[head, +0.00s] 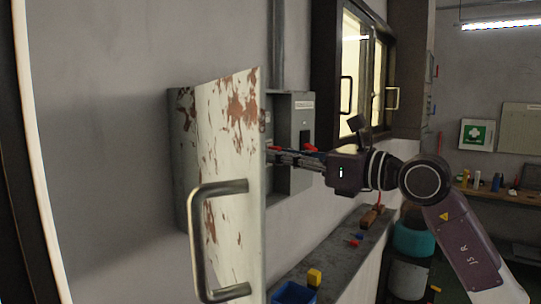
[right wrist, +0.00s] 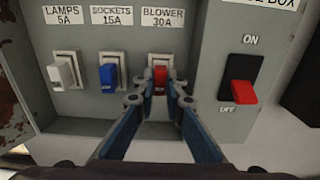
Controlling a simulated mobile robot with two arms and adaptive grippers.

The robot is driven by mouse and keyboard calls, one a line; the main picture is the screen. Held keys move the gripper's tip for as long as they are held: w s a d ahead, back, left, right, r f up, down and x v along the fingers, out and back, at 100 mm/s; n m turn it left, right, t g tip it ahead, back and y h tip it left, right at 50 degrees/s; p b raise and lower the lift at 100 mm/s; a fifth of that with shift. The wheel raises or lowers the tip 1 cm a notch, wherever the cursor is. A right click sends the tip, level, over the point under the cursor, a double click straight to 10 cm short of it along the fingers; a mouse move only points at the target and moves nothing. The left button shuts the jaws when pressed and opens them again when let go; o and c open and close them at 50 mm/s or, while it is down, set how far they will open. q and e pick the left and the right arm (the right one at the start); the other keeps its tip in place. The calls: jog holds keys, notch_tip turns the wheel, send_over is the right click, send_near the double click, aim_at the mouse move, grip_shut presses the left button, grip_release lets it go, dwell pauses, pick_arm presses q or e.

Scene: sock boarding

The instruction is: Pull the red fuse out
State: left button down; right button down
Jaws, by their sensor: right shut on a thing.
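The red fuse (right wrist: 160,77) sits at the white holder under the label BLOWER 30A in the right wrist view. My right gripper (right wrist: 160,92) has its two fingers on either side of it and is shut on it. In the head view my right gripper (head: 272,155) reaches into the grey fuse box (head: 301,178) from the right, its tips partly behind the open door. How far the fuse stands out from its holder is hard to tell. My left gripper is not in view.
A white fuse (right wrist: 62,73) and a blue fuse (right wrist: 107,76) sit left of the red one. The switch lever (right wrist: 240,91) points down towards OFF. The rusty door (head: 228,150) stands open. A ledge below holds a blue bin (head: 294,294) and a yellow block (head: 314,277).

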jog(key=shift+d, duration=0.15)
jog(key=shift+b+v, duration=0.5)
jog(key=shift+v, duration=0.4)
jog(key=shift+s, duration=0.1)
jog(key=shift+b+v, duration=0.5)
jog(key=shift+v, duration=0.65)
jog(key=b+v, duration=0.6)
jog(key=v, duration=1.4)
jog(key=shift+b, duration=0.4)
